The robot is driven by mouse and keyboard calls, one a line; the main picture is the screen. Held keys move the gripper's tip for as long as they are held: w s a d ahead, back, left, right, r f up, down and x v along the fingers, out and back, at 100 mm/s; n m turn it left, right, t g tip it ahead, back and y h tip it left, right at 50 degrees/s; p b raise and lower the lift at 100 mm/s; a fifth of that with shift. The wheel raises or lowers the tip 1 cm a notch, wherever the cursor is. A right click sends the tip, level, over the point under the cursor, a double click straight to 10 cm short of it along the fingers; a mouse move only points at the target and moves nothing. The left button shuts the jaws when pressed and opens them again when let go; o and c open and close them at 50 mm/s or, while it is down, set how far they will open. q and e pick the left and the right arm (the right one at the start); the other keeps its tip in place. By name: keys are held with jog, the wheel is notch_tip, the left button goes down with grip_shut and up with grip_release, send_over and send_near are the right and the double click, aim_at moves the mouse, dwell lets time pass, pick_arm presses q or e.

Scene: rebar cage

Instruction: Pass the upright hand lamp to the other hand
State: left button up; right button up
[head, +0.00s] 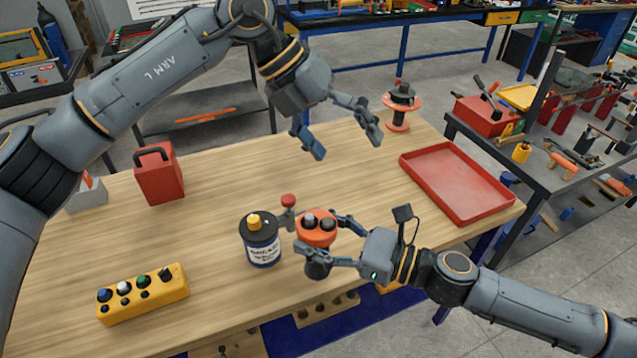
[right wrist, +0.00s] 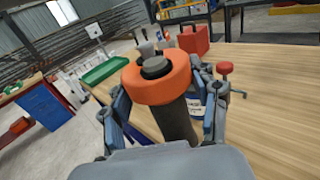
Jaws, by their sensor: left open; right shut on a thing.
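The hand lamp (head: 316,230) has an orange ring at its top and a dark grey body; it stands about upright between the fingers of my right gripper (head: 340,240). In the right wrist view the lamp (right wrist: 158,78) fills the middle, with a finger on each side of its body. My right gripper is shut on it near the table's front edge. My left gripper (head: 343,147) is open and empty, above the back of the table and apart from the lamp. The lamp's lower end is partly hidden by the right fingers.
On the wooden table (head: 215,215) a dark can with a yellow cap (head: 261,240) stands close left of the lamp, with a red knob (head: 288,200) behind. A yellow button box (head: 142,294), a red canister (head: 159,174), a red tray (head: 457,182) and an orange-based spool (head: 400,107) stand around.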

aim_at(318, 238)
pick_arm(q)
jog(key=s+a+f+y, duration=0.1)
jog(key=y, duration=0.1)
jog(key=s+a+f+y, duration=0.1)
jog(key=s+y, duration=0.1)
jog(key=s+a+f+y, duration=0.1)
jog(key=s+y, duration=0.1)
jog(key=shift+a+f+t, duration=0.2)
jog(key=shift+f+t, duration=0.15)
jog(key=shift+t, duration=0.05)
jog(key=shift+s+a+f+y, duration=0.1)
jog(key=shift+a+f+y, duration=0.05)
jog(key=shift+a+y, duration=0.2)
pick_arm(e)
jog(key=shift+a, duration=0.1)
pick_arm(q)
jog(key=shift+f, duration=0.35)
notch_tip(318, 238, down, 11)
jog(key=shift+f, duration=0.15)
jog(key=shift+d, duration=0.1)
jog(key=c, duration=1.4)
jog(key=shift+c, duration=0.5)
pick_arm(e)
jog(key=o, duration=1.5)
